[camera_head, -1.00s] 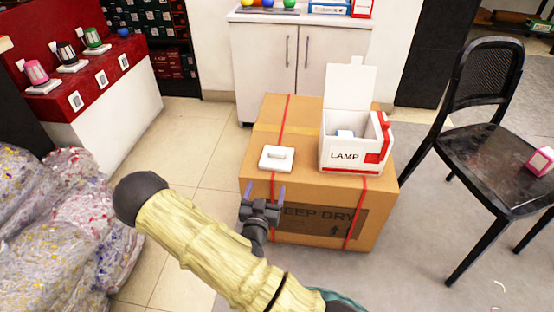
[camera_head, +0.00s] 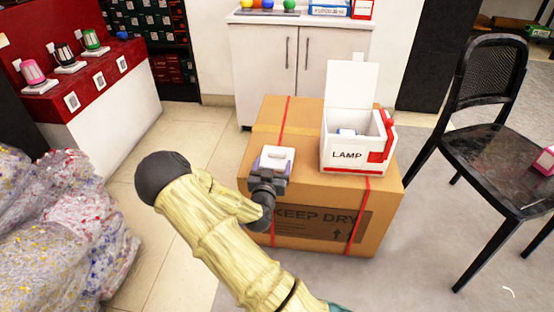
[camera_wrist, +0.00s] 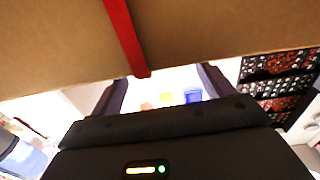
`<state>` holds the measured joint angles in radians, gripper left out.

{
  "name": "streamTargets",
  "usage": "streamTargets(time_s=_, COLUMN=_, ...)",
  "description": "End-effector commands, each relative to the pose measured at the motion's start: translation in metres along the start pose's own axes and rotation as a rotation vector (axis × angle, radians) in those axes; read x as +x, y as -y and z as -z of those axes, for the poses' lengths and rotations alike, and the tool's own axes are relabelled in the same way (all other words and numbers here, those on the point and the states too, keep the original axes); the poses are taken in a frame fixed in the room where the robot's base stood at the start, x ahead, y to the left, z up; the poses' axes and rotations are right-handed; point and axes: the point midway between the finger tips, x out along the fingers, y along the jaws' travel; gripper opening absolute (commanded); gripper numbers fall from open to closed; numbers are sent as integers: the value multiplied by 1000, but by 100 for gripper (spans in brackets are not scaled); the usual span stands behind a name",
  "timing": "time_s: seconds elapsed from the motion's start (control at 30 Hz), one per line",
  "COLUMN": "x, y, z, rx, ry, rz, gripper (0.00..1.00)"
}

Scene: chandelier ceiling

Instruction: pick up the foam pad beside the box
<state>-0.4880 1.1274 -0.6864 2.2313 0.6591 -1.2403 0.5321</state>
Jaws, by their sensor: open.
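The white foam pad (camera_head: 278,153) lies on top of the large cardboard box, left of the white and red lamp box (camera_head: 346,154). My gripper (camera_head: 273,164) is open at the pad's near side. Its fingers appear on the left and right of the pad, and its body covers the pad's near part. I cannot tell whether the fingers touch it. In the wrist view the two open fingers (camera_wrist: 160,86) show below the cardboard surface; I cannot make out the pad there.
The cardboard box (camera_head: 385,190) has red straps (camera_wrist: 125,35). The lamp box stands open, its lid upright, close right of my gripper. A black chair (camera_head: 490,140) is at right, a white cabinet (camera_head: 300,60) behind, and plastic-wrapped bundles (camera_head: 65,220) at left. Floor at left is free.

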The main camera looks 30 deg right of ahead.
Motion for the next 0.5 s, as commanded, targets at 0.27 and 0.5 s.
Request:
streamTargets(time_s=0.27, x=20, y=-3, z=2, rx=3, ry=-4, rz=-1, gripper=80)
streamTargets(time_s=0.5, x=49, y=-4, z=6, rx=2, ry=-2, rz=0, gripper=80)
